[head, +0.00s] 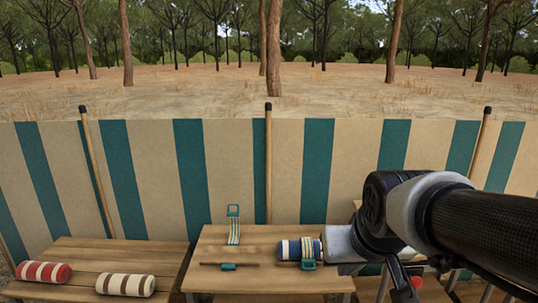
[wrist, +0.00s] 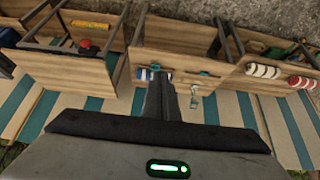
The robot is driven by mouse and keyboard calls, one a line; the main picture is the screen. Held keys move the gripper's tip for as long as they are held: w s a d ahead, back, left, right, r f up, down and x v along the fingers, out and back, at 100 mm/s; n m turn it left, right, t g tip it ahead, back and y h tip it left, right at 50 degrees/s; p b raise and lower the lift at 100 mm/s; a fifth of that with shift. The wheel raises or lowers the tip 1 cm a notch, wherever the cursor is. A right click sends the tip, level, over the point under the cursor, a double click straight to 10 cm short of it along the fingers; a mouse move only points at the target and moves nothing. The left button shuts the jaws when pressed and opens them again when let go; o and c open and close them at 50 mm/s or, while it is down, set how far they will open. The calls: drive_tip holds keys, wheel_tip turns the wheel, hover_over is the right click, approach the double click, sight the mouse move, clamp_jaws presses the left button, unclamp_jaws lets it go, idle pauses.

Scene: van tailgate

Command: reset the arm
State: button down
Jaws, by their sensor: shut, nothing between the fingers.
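My gripper (wrist: 170,78) is shut and empty in the wrist view, its two dark fingers together. In the head view my arm comes in from the right, and its end hangs over the right side of the middle wooden table (head: 215,284). The fingertips are hard to make out there. A blue-and-white striped roll (head: 290,249) lies on that table just left of the arm's end. In the wrist view the roll (wrist: 142,74) shows beside the fingers, partly hidden; I cannot tell the gap in height.
A strap with a teal buckle (head: 234,225) and a thin rod lie on the middle table. A left table holds a red-striped roll (head: 44,272) and a brown-striped roll (head: 125,285). Another table with a red object (wrist: 86,44) stands right of the middle one. A striped windbreak (head: 235,170) stands behind.

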drive_tip(key=s+r, duration=0.1)
drive_tip(key=s, duration=0.9)
wheel_tip(320, 180, up, 26)
drive_tip(key=p, duration=2.5)
drive_tip(key=shift+a+g+p, duration=0.15)
drive_tip(key=shift+g+p, duration=0.25)
